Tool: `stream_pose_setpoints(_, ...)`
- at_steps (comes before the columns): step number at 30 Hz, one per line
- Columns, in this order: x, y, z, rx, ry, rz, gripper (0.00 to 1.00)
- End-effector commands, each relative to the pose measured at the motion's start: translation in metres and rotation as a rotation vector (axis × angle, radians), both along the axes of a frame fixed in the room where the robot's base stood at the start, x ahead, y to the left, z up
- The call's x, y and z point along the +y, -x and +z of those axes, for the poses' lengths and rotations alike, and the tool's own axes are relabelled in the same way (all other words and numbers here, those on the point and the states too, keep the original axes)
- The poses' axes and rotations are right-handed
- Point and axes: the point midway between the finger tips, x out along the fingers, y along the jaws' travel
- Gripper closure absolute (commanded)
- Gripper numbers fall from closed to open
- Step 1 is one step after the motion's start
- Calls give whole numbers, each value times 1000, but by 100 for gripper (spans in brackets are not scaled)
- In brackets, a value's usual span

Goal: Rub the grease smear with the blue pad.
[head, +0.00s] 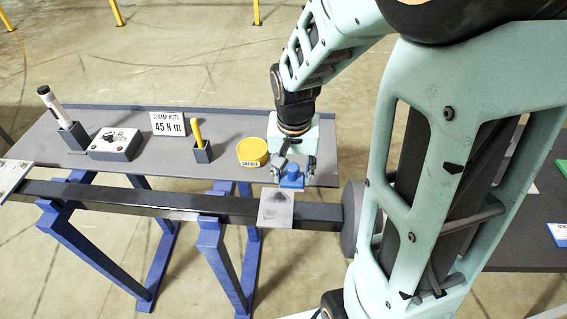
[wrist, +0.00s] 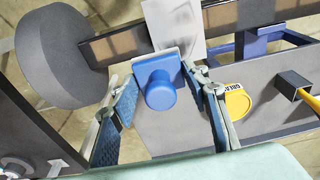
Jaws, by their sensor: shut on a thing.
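The blue pad (head: 291,179) has a round knob on a flat base. My gripper (head: 293,171) is shut on it, with a finger on either side of the knob in the wrist view (wrist: 160,88). The pad is near the bench's front edge, just behind the pale plate (head: 269,220). The dark grease smear (head: 278,207) is on that plate, in front of the pad in the head view. Whether the pad touches the plate is unclear.
A yellow grease tin (head: 252,152) stands left of my gripper. Further left are a yellow-handled tool in a holder (head: 201,150), a torque sign (head: 168,123), a grey box (head: 115,145) and a white tool (head: 55,108). A dark beam (head: 150,201) runs in front, ending at a grey disc (head: 352,218).

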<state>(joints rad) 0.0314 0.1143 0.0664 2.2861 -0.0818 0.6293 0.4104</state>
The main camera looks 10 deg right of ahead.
Motion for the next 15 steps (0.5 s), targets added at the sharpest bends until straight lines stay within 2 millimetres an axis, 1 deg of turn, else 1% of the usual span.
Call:
stream_pose_setpoints(5, -1, 0, -6, 0, 0, -3, 80)
stream_pose_setpoints(8, -1, 0, -13, 0, 0, -3, 80)
stream_pose_setpoints(15, -1, 1, -38, 1, 0, -2, 80)
